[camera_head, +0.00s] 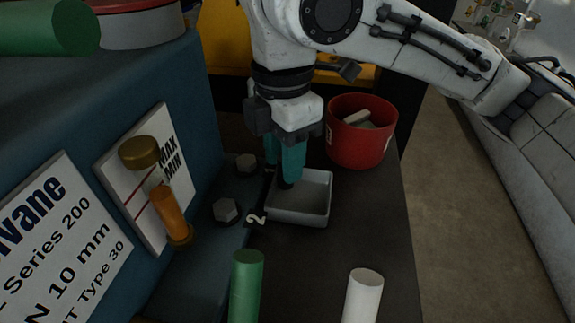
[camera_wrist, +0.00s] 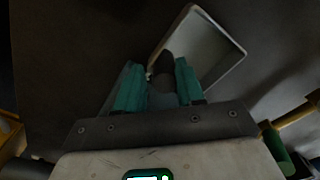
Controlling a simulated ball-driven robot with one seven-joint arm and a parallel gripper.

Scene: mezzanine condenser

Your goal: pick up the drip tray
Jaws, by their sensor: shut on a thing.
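The drip tray is a shallow light-grey rectangular tray (camera_head: 318,208) on the dark surface beside the blue machine. It also shows in the wrist view (camera_wrist: 232,62), slanting away from my fingers. My gripper (camera_head: 286,182) points down at the tray's left far side, with teal fingers. In the wrist view my gripper (camera_wrist: 160,70) has a dark upright piece (camera_wrist: 166,66) between its fingers, at the tray's near edge. It looks like the tray's grip, and the fingers are shut on it. The fingers partly hide the tray's left edge in the head view.
A black tag marked 2 (camera_head: 258,214) is close at the tray's left. A red bucket (camera_head: 358,148) stands behind. Grey bolts (camera_head: 226,210) and an orange sight glass (camera_head: 168,212) are left. A green cylinder (camera_head: 246,287) and white cylinder (camera_head: 363,295) stand in front.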

